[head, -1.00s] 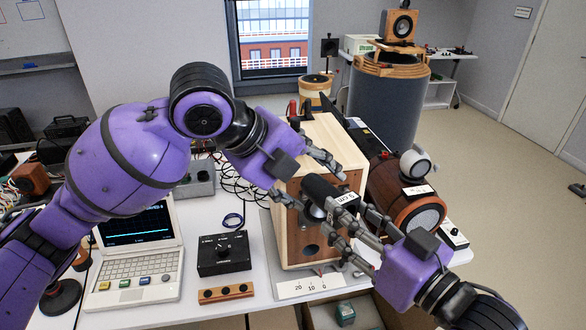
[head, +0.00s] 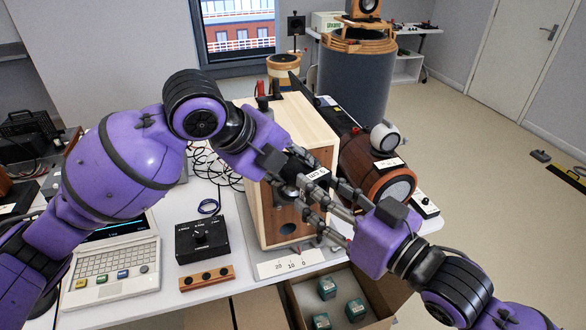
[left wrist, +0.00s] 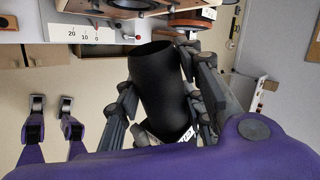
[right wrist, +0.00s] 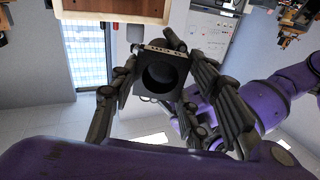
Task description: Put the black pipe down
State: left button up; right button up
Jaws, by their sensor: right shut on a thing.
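The black pipe (head: 299,167) with a white label is held in the air in front of the wooden speaker cabinet (head: 320,140). My right gripper (head: 325,190) is shut on it; the right wrist view shows the open end of the pipe (right wrist: 165,76) between that gripper's fingers. My left gripper (head: 285,178) is also at the pipe. In the left wrist view its fingers lie on both sides of the pipe (left wrist: 158,90); whether they press on it is unclear. In the head view the fingers of both grippers overlap and partly hide the pipe.
A black control box (head: 202,240), a wooden strip with holes (head: 207,279) and a laptop (head: 115,270) stand on the white table at left. A wooden drum-shaped speaker (head: 385,180) is right of the cabinet. An open carton (head: 295,300) with several teal boxes is below the front edge.

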jog(key=o, duration=1.3)
